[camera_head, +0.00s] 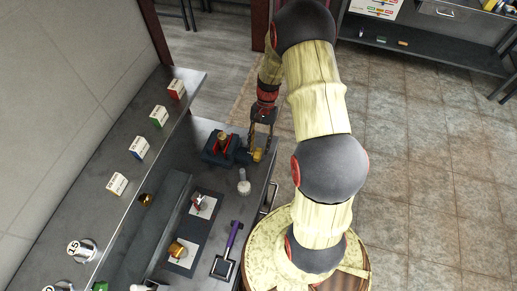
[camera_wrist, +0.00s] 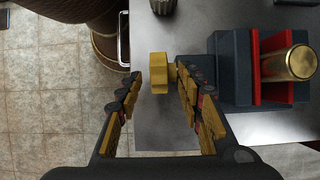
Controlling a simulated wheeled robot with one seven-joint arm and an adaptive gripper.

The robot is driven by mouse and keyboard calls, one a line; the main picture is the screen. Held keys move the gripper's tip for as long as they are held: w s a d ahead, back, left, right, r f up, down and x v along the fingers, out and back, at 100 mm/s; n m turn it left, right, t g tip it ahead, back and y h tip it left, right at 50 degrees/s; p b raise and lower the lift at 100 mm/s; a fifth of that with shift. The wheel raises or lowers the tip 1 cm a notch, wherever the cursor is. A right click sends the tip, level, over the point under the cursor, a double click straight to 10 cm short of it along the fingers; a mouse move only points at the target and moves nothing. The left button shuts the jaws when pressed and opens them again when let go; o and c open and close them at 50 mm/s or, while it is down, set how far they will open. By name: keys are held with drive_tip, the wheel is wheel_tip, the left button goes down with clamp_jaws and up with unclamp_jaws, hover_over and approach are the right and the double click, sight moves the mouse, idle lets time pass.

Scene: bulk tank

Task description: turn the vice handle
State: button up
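The vice (camera_head: 217,151) is dark blue with red jaws and stands near the bench's edge. In the wrist view the vice (camera_wrist: 230,72) is at the right, with a brass cylinder (camera_wrist: 301,62) between its red jaws. Its yellow handle (camera_wrist: 159,73) sticks out to the left as a knob; the handle (camera_head: 257,156) also shows in the head view. My gripper (camera_wrist: 159,82) is open, with one finger on each side of the knob and visible gaps. The right finger hides part of the handle's shaft. My gripper (camera_head: 261,138) is beside the vice in the head view.
A white-topped object (camera_head: 244,187) stands close to the vice on the grey bench. A purple-handled tool (camera_head: 232,238) and small trays lie nearer. A raised shelf (camera_head: 122,161) with several small boxes runs along the left. Tiled floor (camera_head: 430,150) is open at the right.

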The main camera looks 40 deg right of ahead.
drive_tip(key=v, duration=1)
drive_tip(key=shift+d+r, duration=0.1)
idle(0.8)
drive_tip(key=s+a+r+n+t+h+b, duration=0.4)
drive_tip(key=s+a+r+n+t+b, duration=0.5)
drive_tip(key=s+a+r, duration=0.7)
drive_tip(key=shift+s+a+r+n+b, duration=0.2)
drive_tip(key=shift+s+a+n+b, duration=0.2)
drive_tip(key=shift+a+n+b, duration=0.45)
